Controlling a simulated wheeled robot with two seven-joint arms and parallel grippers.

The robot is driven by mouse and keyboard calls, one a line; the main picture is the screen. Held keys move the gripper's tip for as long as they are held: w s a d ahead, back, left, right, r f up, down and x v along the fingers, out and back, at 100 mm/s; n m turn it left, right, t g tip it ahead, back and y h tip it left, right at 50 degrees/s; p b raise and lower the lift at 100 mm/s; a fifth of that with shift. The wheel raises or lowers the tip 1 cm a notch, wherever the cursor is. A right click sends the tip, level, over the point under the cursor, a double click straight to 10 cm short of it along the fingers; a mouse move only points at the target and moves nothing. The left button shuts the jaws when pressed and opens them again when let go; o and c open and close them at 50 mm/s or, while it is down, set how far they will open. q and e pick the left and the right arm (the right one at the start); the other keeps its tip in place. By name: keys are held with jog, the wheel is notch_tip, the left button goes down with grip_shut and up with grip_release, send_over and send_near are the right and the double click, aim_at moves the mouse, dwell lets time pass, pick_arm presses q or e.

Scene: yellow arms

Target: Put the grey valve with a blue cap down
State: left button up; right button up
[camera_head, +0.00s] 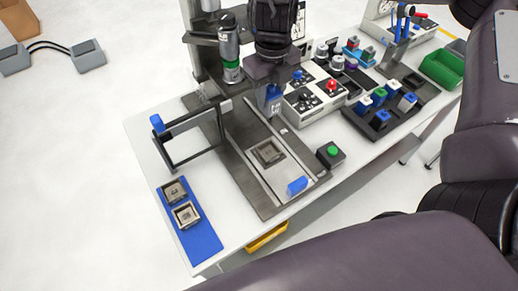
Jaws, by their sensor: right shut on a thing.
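My right gripper (270,84) points down over the middle of the table, just left of the grey control boxes. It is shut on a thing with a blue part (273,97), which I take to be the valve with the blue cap. The gripper hides most of it, and its grey body cannot be made out. It appears to be above the dark fixture plate (238,128); whether it touches anything cannot be told. My left gripper is not in view.
A blue mat (204,243) holds two grey square parts. The fixture has a square nest (268,153) and a blue handle (298,186). A green button box (331,154) stands beside it. A dark rack (362,121) holds several capped pieces. A green bin (442,69) is at right.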

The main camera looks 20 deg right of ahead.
jog(key=f+b, duration=0.2)
jog(key=f, duration=1.3)
jog(key=shift+d, duration=0.2)
jog(key=shift+f+b, duration=0.5)
jog(key=shift+f, duration=1.2)
jog(key=shift+f, duration=0.15)
jog(key=o, duration=1)
